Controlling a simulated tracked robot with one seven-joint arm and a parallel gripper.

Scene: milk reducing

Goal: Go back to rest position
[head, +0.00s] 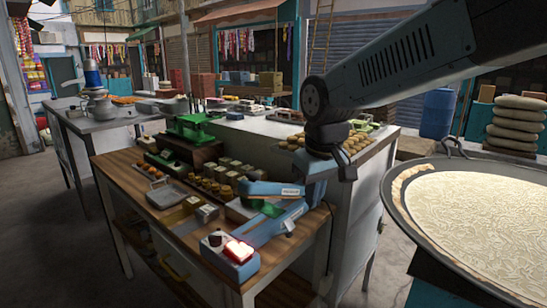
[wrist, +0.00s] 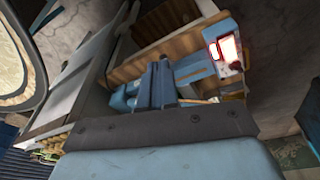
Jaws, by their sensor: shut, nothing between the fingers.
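My gripper (wrist: 158,70) shows in the wrist view with its two narrow grey-blue fingers together and nothing between them. It is over the wooden-topped table (head: 125,165). In the head view my arm reaches in from the upper right and bends down over the table's right part; the fingertips are hard to make out there against light-blue parts. A small blue box with a glowing red-white switch (head: 239,251) sits at the table's front corner. The lit switch also shows in the wrist view (wrist: 229,49), beyond and right of my fingers. I cannot tell any contact with it.
A wide pan of pale milk (head: 480,220) stands at the right. A green scale (head: 190,127), a grey tray (head: 168,194) and rows of small goods crowd the table. Stacked sacks (head: 515,122) and a blue barrel (head: 438,113) stand behind. Floor at the left is open.

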